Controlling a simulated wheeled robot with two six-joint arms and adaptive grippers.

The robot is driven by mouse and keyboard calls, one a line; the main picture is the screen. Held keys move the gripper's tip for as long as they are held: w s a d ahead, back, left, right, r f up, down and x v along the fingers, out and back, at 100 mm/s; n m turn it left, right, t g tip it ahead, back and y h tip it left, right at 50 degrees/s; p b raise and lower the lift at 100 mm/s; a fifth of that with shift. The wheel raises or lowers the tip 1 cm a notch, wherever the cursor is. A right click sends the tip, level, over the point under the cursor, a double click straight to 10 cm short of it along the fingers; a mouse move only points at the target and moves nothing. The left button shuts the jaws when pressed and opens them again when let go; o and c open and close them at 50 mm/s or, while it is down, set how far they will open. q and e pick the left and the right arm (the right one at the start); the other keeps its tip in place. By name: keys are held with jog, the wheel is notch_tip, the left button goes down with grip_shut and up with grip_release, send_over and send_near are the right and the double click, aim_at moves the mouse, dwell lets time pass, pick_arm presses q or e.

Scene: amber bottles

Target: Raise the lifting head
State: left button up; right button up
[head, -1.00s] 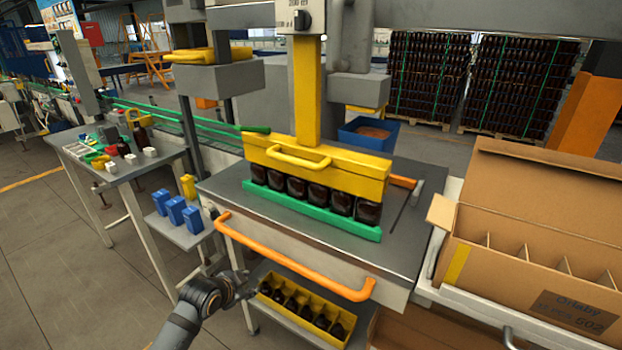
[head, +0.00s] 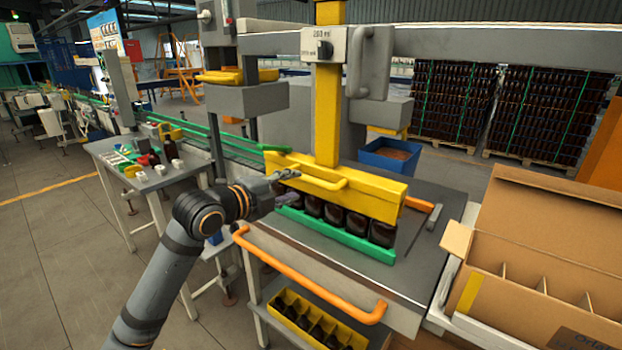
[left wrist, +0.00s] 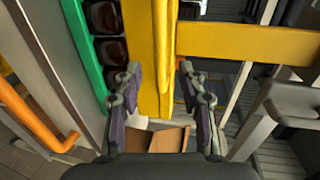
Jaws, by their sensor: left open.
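The yellow lifting head (head: 375,205) hangs on a yellow vertical column (head: 327,110) and sits low over a row of dark amber bottles (head: 356,226) in a green tray (head: 340,243). Its yellow handle (head: 325,184) sticks out from the front face. My left gripper (head: 284,184) is open at the left end of the handle in the head view. In the left wrist view the open fingers (left wrist: 160,85) stand on either side of the yellow bodywork and handle. I cannot tell whether they touch it. My right gripper is not in view.
An orange rail (head: 310,278) runs along the front of the grey table (head: 425,200). An open cardboard box (head: 530,250) with dividers stands to the right. A yellow crate (head: 317,320) of bottles is below. A side table (head: 150,178) with small items stands left.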

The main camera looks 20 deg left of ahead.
aim_at(309, 180)
pick_arm(q)
jog(key=p+x, duration=0.2)
jog(key=x, duration=0.5)
jog(key=shift+w+d+r, duration=0.1)
jog(key=shift+w+d, duration=0.05)
jog(key=shift+d, duration=0.05)
jog(key=shift+w+d+f, duration=0.1)
jog(key=shift+w+f, duration=0.1)
jog(key=shift+w, duration=0.25)
jog(key=shift+c, duration=0.2)
grip_shut()
